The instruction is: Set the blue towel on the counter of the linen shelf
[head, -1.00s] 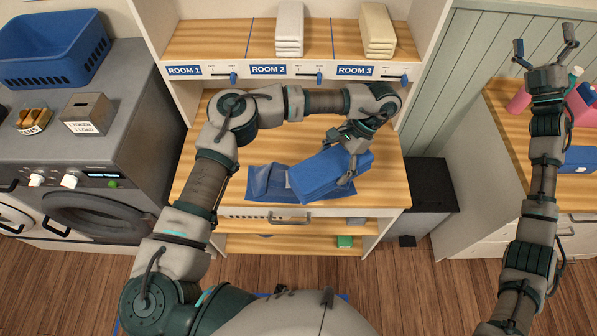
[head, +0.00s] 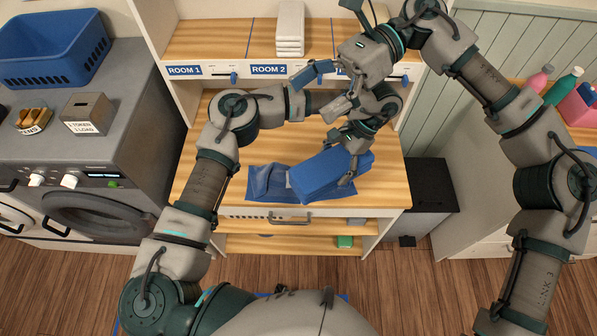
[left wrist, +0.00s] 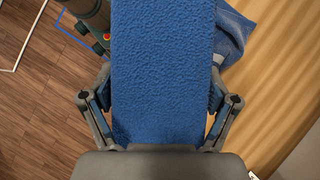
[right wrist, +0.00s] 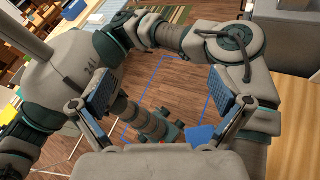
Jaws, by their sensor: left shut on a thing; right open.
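The blue towel (head: 325,177), a thick folded block, is at the front of the wooden counter (head: 228,165) of the linen shelf. My left gripper (head: 349,160) is shut on its right part. In the left wrist view the towel (left wrist: 163,60) runs between the two fingers. I cannot tell whether its underside rests fully on the counter. A crumpled blue cloth (head: 266,183) lies on the counter directly left of the towel, touching or overlapping it. My right gripper (head: 324,92) is open and empty, above the back of the counter and in front of the label strip.
A white folded towel (head: 290,28) stands on the upper shelf above the ROOM 2 label (head: 268,70). A grey machine (head: 100,150) with a blue basket (head: 50,50) is at left. A dark bin (head: 432,190) is right of the counter. Bare counter remains behind the towel.

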